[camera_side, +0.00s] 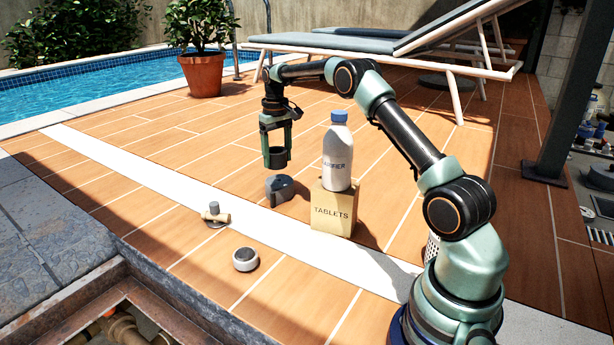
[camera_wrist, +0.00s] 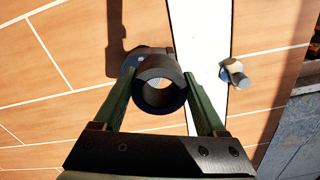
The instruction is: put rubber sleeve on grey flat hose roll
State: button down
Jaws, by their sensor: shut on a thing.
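The rubber sleeve (camera_side: 277,158) is a short black tube. My gripper (camera_side: 276,140) is shut on it, with one finger on each side, and it also shows between the fingers in the wrist view (camera_wrist: 160,73). The grey flat hose roll (camera_side: 281,188) stands on the tiles just below the sleeve in the side view, with a small gap showing between them. In the wrist view the roll (camera_wrist: 129,63) is mostly hidden behind the sleeve and peeks out at its upper left.
A white bottle (camera_side: 338,160) with a blue cap stands on a tan tablets box (camera_side: 335,212), right of the roll. A brass valve piece (camera_side: 213,216) and a round grey-white puck (camera_side: 245,259) lie nearer the open pit (camera_side: 110,300). A potted plant (camera_side: 203,72) stands behind.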

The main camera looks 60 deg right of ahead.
notch_tip(320, 180, down, 7)
dwell(0.3)
jog(key=shift+f, duration=0.45)
grip_release()
jog(key=shift+f, duration=0.1)
jog(key=s+a+r+t, duration=0.1)
jog(key=a+r, duration=0.2)
jog(key=r, duration=0.7)
jog(key=s+a+r, duration=0.1)
jog(key=a+r, duration=0.2)
jog(key=r, duration=0.6)
jog(key=s+a+r+n+t, duration=0.2)
jog(key=s+a+r, duration=0.3)
jog(key=s+a, duration=0.15)
jog(key=s+a+f+t, duration=0.1)
jog(key=s+a+f, duration=0.1)
jog(key=s+a, duration=0.3)
jog(key=s+a+f+n+t, duration=0.1)
jog(key=s+a+f, duration=0.1)
jog(key=s+a, duration=0.3)
jog(key=shift+s+a+f+n+t, duration=0.3)
jog(key=shift+s+a+f, duration=0.1)
jog(key=shift+s, duration=1.8)
